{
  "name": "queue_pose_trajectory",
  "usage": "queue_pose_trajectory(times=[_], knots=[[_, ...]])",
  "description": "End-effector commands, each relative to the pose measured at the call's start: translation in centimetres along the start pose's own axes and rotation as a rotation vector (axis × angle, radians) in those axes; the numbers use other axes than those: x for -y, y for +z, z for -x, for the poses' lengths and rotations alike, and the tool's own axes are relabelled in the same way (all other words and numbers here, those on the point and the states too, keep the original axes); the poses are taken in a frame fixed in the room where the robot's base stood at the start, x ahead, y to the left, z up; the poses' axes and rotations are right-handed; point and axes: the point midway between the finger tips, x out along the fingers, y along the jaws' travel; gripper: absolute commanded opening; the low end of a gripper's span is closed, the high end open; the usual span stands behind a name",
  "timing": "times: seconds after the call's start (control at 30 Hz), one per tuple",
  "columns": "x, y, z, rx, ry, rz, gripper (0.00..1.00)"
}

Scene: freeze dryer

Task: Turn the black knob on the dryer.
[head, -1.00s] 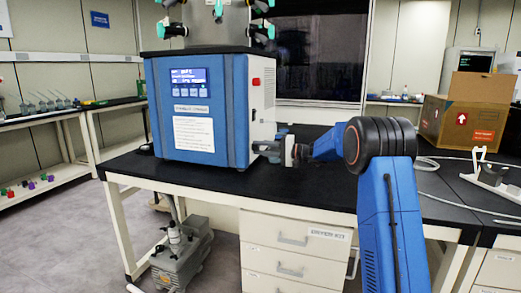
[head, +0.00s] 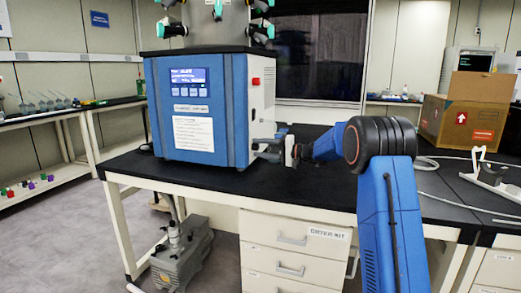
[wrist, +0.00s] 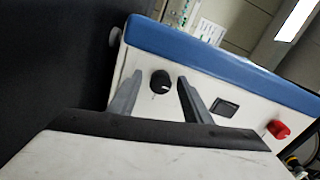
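The blue and white dryer (head: 237,115) stands on the black bench top. The black knob (wrist: 160,82) is on its white side panel in the wrist view; in the head view my gripper and arm are in front of that area and I cannot make the knob out. My gripper (wrist: 159,76) is open, with one finger on each side of the knob in the picture. Gaps show between the knob and both fingers. How far the fingertips reach along the knob is unclear. In the head view my gripper (head: 266,148) is at the dryer's lower right side.
A black rocker switch (wrist: 223,107) and a red knob (wrist: 278,129) are on the same panel, right of my fingers. A cardboard box (head: 462,122) and pale tubing lie on the bench to the right. The bench's front edge runs below my gripper.

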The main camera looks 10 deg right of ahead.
Motion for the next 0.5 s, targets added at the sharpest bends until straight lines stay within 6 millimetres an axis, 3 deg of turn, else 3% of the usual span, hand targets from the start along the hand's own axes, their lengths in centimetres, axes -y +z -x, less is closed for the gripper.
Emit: queue_pose_trajectory(times=[0.27, 0.5], knots=[[0.1, -0.1, 0.9, -0.001, -0.001, 0.000, 0.45], [0.0, -0.1, 5.0, -0.003, 0.000, 0.000, 0.45]])
